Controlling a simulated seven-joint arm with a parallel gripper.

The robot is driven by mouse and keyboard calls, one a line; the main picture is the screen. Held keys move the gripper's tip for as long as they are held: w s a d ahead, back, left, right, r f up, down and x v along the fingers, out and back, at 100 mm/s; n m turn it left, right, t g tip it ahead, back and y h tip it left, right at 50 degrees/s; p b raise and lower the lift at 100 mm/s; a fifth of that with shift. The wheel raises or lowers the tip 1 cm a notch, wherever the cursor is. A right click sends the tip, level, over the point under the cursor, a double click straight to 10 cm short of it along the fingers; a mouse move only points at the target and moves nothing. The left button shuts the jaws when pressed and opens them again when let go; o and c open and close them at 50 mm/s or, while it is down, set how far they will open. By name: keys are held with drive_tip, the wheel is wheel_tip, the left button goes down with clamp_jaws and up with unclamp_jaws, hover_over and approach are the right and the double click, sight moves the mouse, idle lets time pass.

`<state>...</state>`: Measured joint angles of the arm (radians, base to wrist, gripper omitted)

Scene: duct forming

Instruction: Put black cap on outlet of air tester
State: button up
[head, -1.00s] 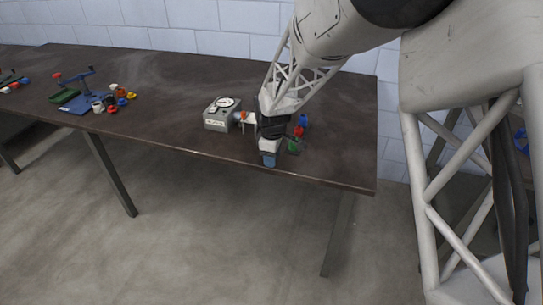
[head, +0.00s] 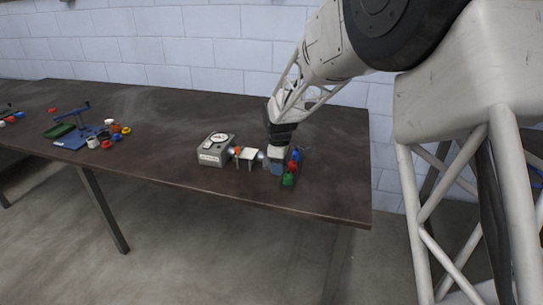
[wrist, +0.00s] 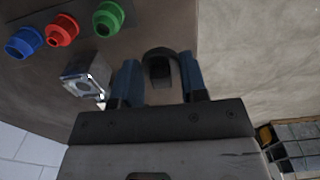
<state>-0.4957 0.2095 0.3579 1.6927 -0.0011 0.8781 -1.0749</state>
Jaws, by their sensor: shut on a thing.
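The air tester (head: 213,151) is a grey box with a round white dial, on the table in the head view. A white stand (head: 248,153) and a pale metal end piece (head: 262,156) lie to its right. My gripper (head: 276,167) is just right of that end piece. In the wrist view my gripper's blue fingers (wrist: 160,84) are shut on the black cap (wrist: 160,66), a dark ring-like piece. A metal block with a round opening (wrist: 85,77), seemingly the outlet end, lies left of the fingers, apart from the cap. The cap is hidden in the head view.
Blue (head: 296,154), red (head: 293,166) and green (head: 288,180) caps stand in a row right of my gripper. A blue fixture (head: 78,137) with several coloured parts is far left. The table (head: 170,160) is clear between it and the tester.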

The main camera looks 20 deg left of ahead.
drive_tip(key=shift+w+d+r, duration=0.3)
drive_tip(key=shift+w+r, duration=0.35)
drive_tip(key=shift+w, duration=0.2)
drive_tip(key=shift+w+a+f, duration=0.25)
drive_tip(key=shift+w+a, duration=0.95)
drive_tip(key=shift+w, duration=1.2)
drive_tip(key=shift+w+a+f, duration=0.25)
drive_tip(key=shift+w+a, duration=0.95)
drive_tip(key=shift+w, duration=1.15)
drive_tip(key=shift+w+a+f, duration=0.25)
drive_tip(key=shift+w+a, duration=0.95)
drive_tip(key=shift+w, duration=1.2)
drive_tip(key=shift+f, duration=1.75)
drive_tip(key=shift+f, duration=0.15)
